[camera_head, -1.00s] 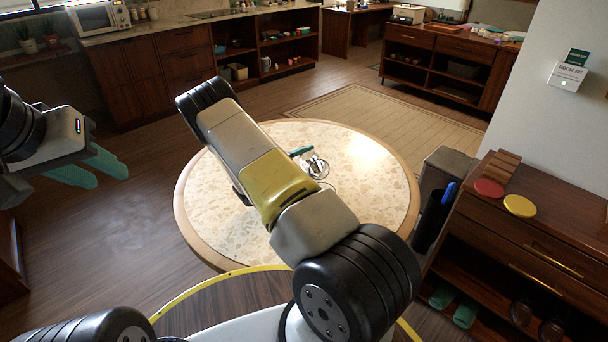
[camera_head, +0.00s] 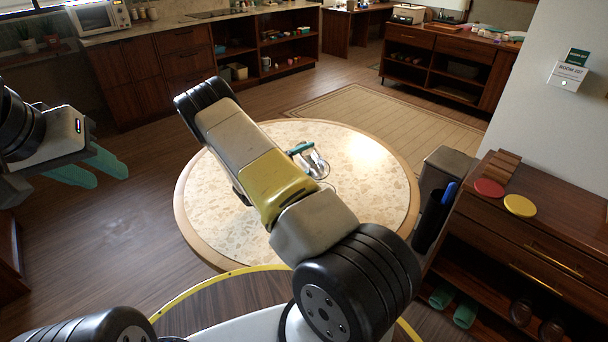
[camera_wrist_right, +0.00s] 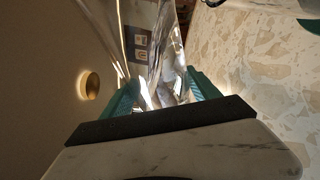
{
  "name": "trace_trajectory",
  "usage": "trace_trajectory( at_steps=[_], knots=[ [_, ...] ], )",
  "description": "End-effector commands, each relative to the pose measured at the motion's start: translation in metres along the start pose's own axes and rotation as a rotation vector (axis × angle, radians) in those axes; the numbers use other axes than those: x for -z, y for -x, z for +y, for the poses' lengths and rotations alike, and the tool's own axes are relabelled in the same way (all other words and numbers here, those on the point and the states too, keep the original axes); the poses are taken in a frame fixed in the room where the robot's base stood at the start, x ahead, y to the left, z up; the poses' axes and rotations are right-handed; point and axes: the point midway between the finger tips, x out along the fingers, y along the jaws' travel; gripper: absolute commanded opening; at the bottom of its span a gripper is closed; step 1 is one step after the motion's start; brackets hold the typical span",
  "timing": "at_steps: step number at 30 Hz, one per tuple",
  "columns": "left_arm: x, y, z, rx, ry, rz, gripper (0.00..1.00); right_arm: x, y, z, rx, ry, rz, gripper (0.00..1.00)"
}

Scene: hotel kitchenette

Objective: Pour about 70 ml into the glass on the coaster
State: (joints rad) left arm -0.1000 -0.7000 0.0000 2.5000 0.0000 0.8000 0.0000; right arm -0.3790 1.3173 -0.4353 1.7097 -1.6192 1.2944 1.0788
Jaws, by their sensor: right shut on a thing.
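My right gripper (camera_wrist_right: 163,88) is shut on a clear glass vessel (camera_wrist_right: 150,40), with one teal finger on each side of it. In the head view my right arm hides most of this gripper; a teal finger (camera_head: 300,148) and clear, shiny glassware (camera_head: 316,164) show beside the arm over the round table. I cannot tell there which glass parts belong to the held vessel, nor the liquid level. A curved clear edge and a dark teal patch show at the top right of the wrist view. My left gripper (camera_head: 92,170) is open and empty, left of the table.
The round stone-topped table (camera_head: 375,205) is mostly bare around the arm. At right a wooden cabinet (camera_head: 555,225) carries a red disc (camera_head: 489,188) and a yellow disc (camera_head: 520,205). A black cup with a blue item (camera_head: 432,220) stands beside it.

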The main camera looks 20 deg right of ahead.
Motion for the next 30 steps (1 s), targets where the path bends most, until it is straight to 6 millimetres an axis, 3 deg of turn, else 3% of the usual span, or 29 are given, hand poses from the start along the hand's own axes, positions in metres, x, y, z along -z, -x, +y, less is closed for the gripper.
trace_trajectory(
  at_steps=[30],
  knots=[
    [0.0000,0.0000,0.0000,0.000,0.000,0.000,0.36,-0.0089,0.0033,0.0074,-0.033,-0.058,-0.011,0.00]
  ],
)
